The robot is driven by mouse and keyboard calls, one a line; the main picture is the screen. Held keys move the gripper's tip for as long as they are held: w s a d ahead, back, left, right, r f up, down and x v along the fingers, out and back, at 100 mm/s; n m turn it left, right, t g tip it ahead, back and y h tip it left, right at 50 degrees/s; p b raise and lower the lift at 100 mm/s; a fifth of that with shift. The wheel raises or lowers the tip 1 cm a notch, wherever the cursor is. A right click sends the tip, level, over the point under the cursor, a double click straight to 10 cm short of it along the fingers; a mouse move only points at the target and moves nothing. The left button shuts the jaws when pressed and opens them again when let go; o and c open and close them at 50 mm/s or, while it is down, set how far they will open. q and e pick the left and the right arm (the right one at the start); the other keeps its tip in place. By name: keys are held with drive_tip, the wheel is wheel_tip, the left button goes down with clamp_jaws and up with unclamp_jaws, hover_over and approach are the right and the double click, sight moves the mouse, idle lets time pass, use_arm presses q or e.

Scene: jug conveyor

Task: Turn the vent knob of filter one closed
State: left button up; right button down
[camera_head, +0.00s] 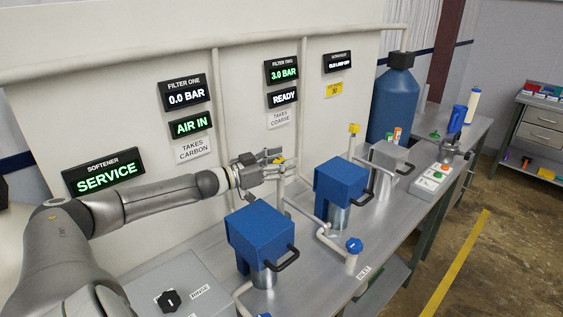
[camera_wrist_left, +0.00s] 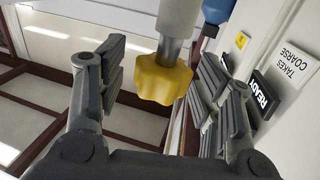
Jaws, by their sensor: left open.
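The yellow vent knob (camera_wrist_left: 163,79) of filter one sits at the end of a grey stem in the left wrist view. In the head view only a small bit of this knob (camera_head: 280,160) shows, at the fingertips. My left gripper (camera_head: 268,164) is open, with one finger on each side of the knob. Gaps show between the knob and the fingers. Filter one's blue housing (camera_head: 258,233) stands below and in front of the gripper. My right gripper is in neither view.
Filter two's blue housing (camera_head: 340,180) stands to the right, with another yellow knob (camera_head: 354,129) on a pipe behind it. White pipes and a blue valve knob (camera_head: 354,245) lie near the bench front. Wall pipes run behind my left gripper.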

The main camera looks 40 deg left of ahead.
use_arm(q)
wheel_tip(320, 180, up, 10)
idle(0.5)
idle(0.4)
